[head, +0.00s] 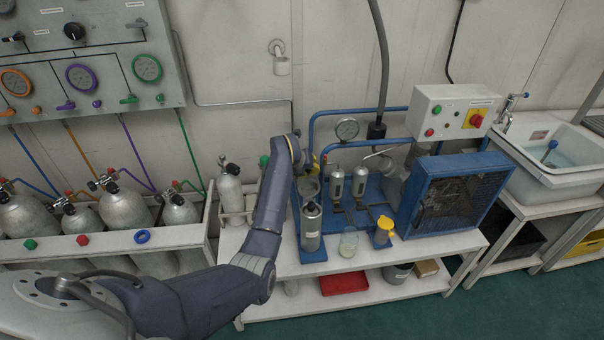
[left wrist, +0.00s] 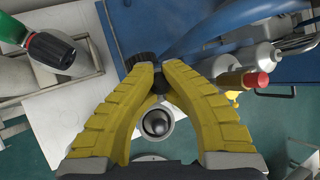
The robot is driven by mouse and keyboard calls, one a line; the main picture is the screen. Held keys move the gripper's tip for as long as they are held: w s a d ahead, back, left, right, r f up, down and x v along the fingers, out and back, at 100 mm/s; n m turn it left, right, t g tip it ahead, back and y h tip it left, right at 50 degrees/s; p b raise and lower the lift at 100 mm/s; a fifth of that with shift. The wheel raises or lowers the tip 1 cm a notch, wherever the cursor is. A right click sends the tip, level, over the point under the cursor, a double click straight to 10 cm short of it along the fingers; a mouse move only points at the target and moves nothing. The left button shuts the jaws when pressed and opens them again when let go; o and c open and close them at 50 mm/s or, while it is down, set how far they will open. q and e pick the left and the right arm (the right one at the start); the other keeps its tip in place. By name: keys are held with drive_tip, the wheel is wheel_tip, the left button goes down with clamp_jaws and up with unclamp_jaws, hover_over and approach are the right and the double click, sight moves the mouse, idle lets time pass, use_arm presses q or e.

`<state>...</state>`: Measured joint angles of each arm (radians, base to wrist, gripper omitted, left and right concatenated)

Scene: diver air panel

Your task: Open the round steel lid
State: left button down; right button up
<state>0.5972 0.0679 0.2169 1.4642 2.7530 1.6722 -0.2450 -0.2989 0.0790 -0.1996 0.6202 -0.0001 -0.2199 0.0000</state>
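A round steel disc, which looks like the steel lid (head: 309,187), stands tilted up above a steel canister (head: 311,222) on the blue stand. My left gripper (head: 308,164) is just above and behind the disc, and I cannot tell whether they touch. In the left wrist view its yellow fingers (left wrist: 158,70) come together at the tips, with a small dark part between them. A black ridged knob (left wrist: 139,61) sits just beyond the left fingertip. The canister's round top with a dark centre (left wrist: 156,122) shows between the fingers. My right gripper is not in view.
Steel filter cylinders (head: 337,184), a glass jar (head: 348,242) and a yellow-capped container (head: 384,232) stand to the right. A gauge (head: 347,129) and blue pipes are behind. A small grey cylinder (head: 231,190) stands to the left.

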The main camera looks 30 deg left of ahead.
use_arm(q)
drive_tip(key=shift+w+a+r+g, duration=0.1)
drive_tip(key=shift+w+a+g, duration=0.3)
drive_tip(key=shift+w, duration=0.2)
drive_tip(key=c, duration=1.2)
unclamp_jaws()
drive_tip(key=shift+s+f, duration=0.1)
drive_tip(key=shift+f, duration=0.1)
drive_tip(key=shift+c, duration=0.2)
drive_tip(key=v, duration=1.2)
drive_tip(key=shift+a, duration=0.2)
